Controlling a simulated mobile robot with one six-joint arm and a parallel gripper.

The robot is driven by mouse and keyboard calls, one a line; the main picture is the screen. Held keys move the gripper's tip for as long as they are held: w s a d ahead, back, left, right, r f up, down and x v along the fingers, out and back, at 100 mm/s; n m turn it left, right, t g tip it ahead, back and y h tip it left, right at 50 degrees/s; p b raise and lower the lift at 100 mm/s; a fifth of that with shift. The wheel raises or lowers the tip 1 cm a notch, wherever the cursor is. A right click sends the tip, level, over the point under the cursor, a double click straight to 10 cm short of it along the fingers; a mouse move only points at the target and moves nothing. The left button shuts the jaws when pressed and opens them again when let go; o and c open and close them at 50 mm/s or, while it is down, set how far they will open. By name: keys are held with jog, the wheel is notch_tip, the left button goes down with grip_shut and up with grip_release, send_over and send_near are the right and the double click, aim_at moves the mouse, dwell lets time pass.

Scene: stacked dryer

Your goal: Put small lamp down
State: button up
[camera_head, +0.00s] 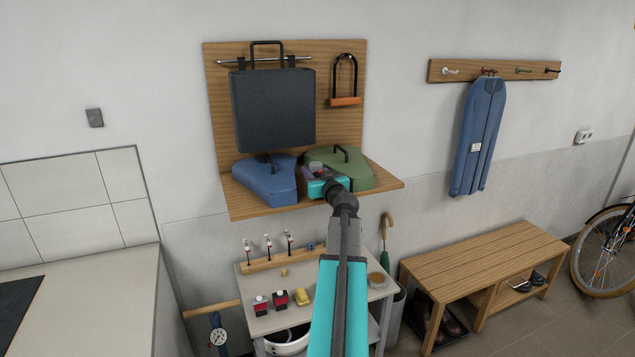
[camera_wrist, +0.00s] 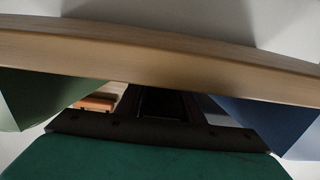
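I cannot make out a small lamp in either view. My gripper (camera_head: 316,172) is over the wooden wall shelf (camera_head: 262,210), between a blue case (camera_head: 266,183) on the left and a green case (camera_head: 357,175) on the right. A small greyish-purple and reddish patch shows at its tip, too small to identify. In the wrist view, my teal gripper body fills the bottom, with a dark shape ahead of it. The shelf edge (camera_wrist: 160,55) crosses the top, with the green case (camera_wrist: 40,95) left and the blue case (camera_wrist: 270,120) right. The fingers and anything between them are not clear.
A dark case (camera_head: 273,110) and a U-shaped lock (camera_head: 345,100) hang on the board above the shelf. Below stands a small table (camera_head: 262,325) with several small items. A wooden bench (camera_head: 460,262) is at right, a counter (camera_head: 110,290) at left.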

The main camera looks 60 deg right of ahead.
aim_at(316, 172)
jog(key=shift+c, duration=1)
jog(key=shift+r, duration=0.15)
jog(key=shift+r, duration=1.3)
jog(key=s+a, duration=0.2)
jog(key=a, duration=0.1)
jog(key=s+a+r, duration=0.1)
jog(key=s+a, duration=0.1)
jog(key=a, duration=0.1)
jog(key=s+a, duration=0.2)
jog(key=a, duration=0.1)
jog(key=shift+s+r, duration=0.15)
jog(key=shift+r, duration=0.15)
jog(key=shift+s+a+f+b, duration=0.15)
jog(key=shift+b, duration=0.55)
jog(key=s+a+b, duration=0.1)
jog(key=a+b, duration=0.1)
jog(key=b, duration=0.2)
jog(key=shift+s, duration=0.2)
jog(key=shift+s+a+b, duration=0.1)
jog(key=shift+b, duration=0.75)
